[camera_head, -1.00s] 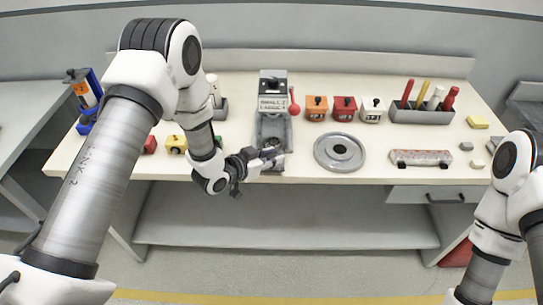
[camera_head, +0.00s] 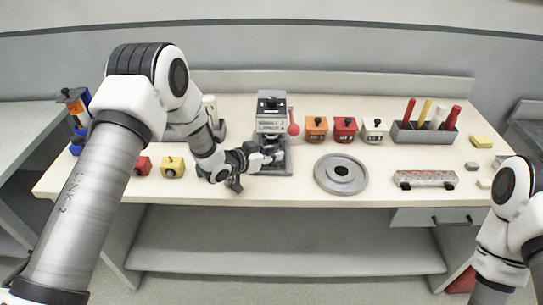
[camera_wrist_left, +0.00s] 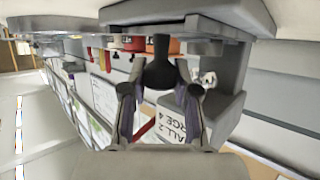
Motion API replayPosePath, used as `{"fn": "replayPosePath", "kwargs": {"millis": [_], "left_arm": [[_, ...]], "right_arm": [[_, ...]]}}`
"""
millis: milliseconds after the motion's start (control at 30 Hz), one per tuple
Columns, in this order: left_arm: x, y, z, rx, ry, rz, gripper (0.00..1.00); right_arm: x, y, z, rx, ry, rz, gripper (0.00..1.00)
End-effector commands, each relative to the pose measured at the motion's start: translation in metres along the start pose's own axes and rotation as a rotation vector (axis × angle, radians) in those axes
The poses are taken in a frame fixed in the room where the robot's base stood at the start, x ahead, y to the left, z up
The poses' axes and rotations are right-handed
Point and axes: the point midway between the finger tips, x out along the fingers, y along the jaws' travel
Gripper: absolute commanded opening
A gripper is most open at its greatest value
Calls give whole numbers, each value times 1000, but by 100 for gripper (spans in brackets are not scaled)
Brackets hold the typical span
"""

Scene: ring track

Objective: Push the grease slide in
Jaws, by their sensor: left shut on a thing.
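The grey grease machine (camera_head: 271,108) stands at the back middle of the table, with a lettered label on its front. Its low grey slide part (camera_head: 283,167) shows below the head, partly hidden by my gripper. My left gripper (camera_head: 270,157) is at the front of the machine, below the label. In the left wrist view my left gripper (camera_wrist_left: 160,105) is shut on a dark knob-like handle (camera_wrist_left: 160,70), with the labelled block (camera_wrist_left: 180,125) close beyond. My right arm shows at the right edge; its gripper is out of the picture.
A red-knobbed lever (camera_head: 294,129) is beside the machine. Orange (camera_head: 316,128), red (camera_head: 345,129) and white (camera_head: 375,130) boxes stand to its right. A round grey plate (camera_head: 341,174) and a patterned bar (camera_head: 425,179) lie in front. A yellow block (camera_head: 172,167) is left of my gripper.

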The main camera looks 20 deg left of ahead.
Motion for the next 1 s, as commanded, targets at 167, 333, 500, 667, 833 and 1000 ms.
{"fn": "replayPosePath", "kwargs": {"millis": [167,333,500,667,833,1000], "left_arm": [[0,-2,-3,0,7,-4,56],[0,-1,-2,1,6,-3,56],[-10,-2,-3,-1,6,-3,56],[-45,-3,-3,-6,6,-6,56],[-89,-3,-2,-7,8,-6,56],[-115,-3,-2,-3,6,-4,56]], "right_arm": [[0,0,0,0,0,0,40],[0,0,0,0,0,0,40],[0,0,0,0,0,0,40],[0,0,0,0,0,0,40],[0,0,0,0,0,0,40],[0,0,0,0,0,0,40]]}}
